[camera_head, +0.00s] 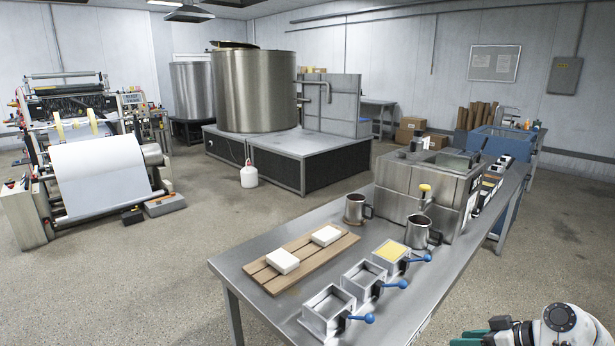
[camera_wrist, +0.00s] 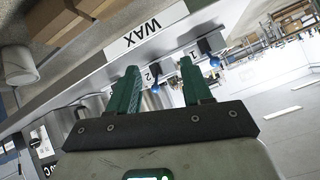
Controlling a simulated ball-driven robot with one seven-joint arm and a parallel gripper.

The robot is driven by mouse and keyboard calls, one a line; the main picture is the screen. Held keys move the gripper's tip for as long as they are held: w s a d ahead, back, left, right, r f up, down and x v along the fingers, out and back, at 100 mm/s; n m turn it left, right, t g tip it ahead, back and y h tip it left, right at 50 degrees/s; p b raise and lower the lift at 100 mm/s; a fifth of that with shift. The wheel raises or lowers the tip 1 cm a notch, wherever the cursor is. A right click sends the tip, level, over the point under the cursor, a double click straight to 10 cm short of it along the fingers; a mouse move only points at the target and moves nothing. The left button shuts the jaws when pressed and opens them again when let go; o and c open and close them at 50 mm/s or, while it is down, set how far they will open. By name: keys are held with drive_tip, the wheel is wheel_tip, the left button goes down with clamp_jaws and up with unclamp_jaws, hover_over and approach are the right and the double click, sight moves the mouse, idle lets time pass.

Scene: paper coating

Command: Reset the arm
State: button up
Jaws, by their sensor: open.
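My gripper (camera_wrist: 158,82) shows in the wrist view with two green fingers apart and nothing between them. In the head view, part of my arm with the green gripper (camera_head: 470,338) is at the bottom right corner, off the front right side of the steel table (camera_head: 240,268). The fingertips are cut off or hidden there. In the wrist view the fingers point toward the table's edge, where a white label reading WAX (camera_wrist: 140,33) and blue knobs show.
On the table stand three square molds with blue handles, one holding yellow material (camera_head: 391,250). A wooden board (camera_head: 300,258) carries two white blocks. Metal mugs (camera_head: 357,208) stand by a steel tank (camera_head: 420,185). A paper-roll machine (camera_head: 95,170) stands left.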

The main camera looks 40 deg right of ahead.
drive_tip(key=w+a+f+g+y, duration=0.1)
drive_tip(key=a+f+g, duration=0.3)
drive_tip(key=a, duration=0.5)
drive_tip(key=w+a+f+g, duration=0.1)
drive_tip(key=a+f, duration=0.4)
drive_tip(key=a, duration=0.3)
drive_tip(key=s+a+f+n+g+h, duration=0.1)
drive_tip(key=s+a+g, duration=0.1)
drive_tip(key=s+a, duration=0.2)
drive_tip(key=s+a+f+n+g+h, duration=0.1)
drive_tip(key=s+a, duration=0.3)
drive_tip(key=a, duration=0.6)
drive_tip(key=shift+s+f+g, duration=0.35)
drive_tip(key=shift+f+g, duration=0.15)
drive_tip(key=shift+g, duration=0.1)
